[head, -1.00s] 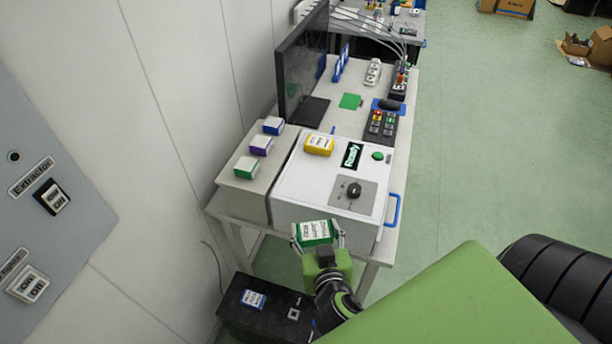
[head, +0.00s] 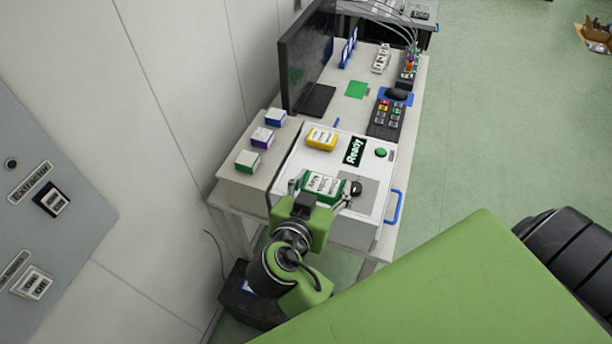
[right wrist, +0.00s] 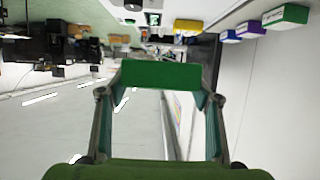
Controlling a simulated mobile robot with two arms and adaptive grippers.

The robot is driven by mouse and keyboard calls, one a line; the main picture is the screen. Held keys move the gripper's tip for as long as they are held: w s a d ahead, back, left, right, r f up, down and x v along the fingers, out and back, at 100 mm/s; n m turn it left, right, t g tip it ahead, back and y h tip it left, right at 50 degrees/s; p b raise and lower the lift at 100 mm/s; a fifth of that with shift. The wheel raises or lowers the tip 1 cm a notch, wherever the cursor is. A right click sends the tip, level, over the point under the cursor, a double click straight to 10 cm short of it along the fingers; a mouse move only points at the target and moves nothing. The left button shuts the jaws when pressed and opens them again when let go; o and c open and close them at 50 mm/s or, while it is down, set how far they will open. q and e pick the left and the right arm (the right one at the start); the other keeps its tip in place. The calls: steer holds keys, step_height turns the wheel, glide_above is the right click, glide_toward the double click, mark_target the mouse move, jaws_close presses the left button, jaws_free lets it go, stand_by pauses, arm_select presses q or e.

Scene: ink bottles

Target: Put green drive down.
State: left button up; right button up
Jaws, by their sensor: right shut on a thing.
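The green drive (head: 323,184), a green and white labelled box, is held in my right gripper (head: 322,189) above the front part of the white machine (head: 292,167). In the right wrist view the green drive (right wrist: 160,76) shows as a green block between the two fingertips. Another green and white box (head: 248,161) sits on the grey unit at the machine's left. The drive hides part of the machine's top. Whether it touches the top, I cannot tell. My left gripper is not in view.
A yellow box (head: 321,138) lies on the machine, beside the Ready display (head: 355,151) and a green button (head: 381,152). A black knob (head: 356,188) is close right of the drive. Purple (head: 262,138) and blue (head: 275,118) boxes stand on the grey unit. A blue handle (head: 394,207) juts from the machine's right.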

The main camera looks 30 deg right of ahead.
steer(key=shift+w, duration=0.1)
steer(key=w+d+f+b, duration=0.1)
steer(key=w+f+b, duration=0.1)
steer(key=w, duration=0.2)
steer(key=w+d+f+b, duration=0.1)
steer(key=w+f+b, duration=0.2)
steer(key=w, duration=0.1)
steer(key=w+f+b, duration=0.2)
steer(key=w+f, duration=0.1)
steer(key=w, duration=0.1)
steer(key=shift+d+f+b, duration=0.25)
steer(key=shift+d+b, duration=0.15)
steer(key=shift+w+d+f, duration=0.1)
steer(key=shift+w+f, duration=0.25)
steer(key=shift+w, duration=0.1)
steer(key=f+b, duration=0.1)
steer(key=f, duration=0.1)
steer(key=f+b, duration=0.1)
steer(key=b, duration=0.1)
steer(key=shift+w+d+f, duration=0.1)
steer(key=shift+w+f, duration=0.25)
steer(key=shift+w, duration=0.05)
steer(key=shift+r, duration=0.1)
steer(key=shift+s, duration=0.1)
steer(key=o, duration=1.2)
